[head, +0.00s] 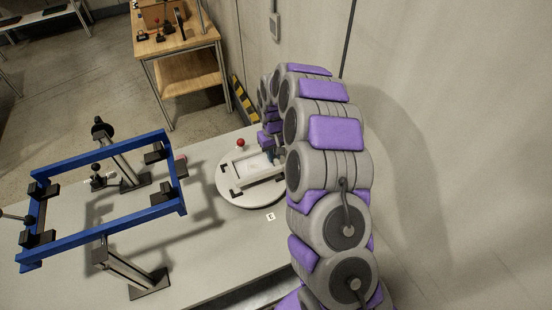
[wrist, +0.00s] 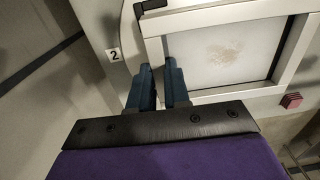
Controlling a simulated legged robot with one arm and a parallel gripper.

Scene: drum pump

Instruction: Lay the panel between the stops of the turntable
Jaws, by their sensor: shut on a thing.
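The panel (head: 262,166) is a pale rectangular frame with a lighter centre. It lies over the round white turntable (head: 237,200) in the head view. In the wrist view the panel (wrist: 222,50) fills the upper right, with a brownish patch on its grey face. My gripper (wrist: 160,72) is shut on the panel's frame near one corner. In the head view my arm hides part of it. Whether the panel rests fully flat is unclear.
A blue rectangular frame (head: 110,155) on posts stands left on the grey bench (head: 215,265). A red knob (head: 240,143) stands behind the turntable. A wooden table (head: 180,45) is at the back. A wall runs close on the right.

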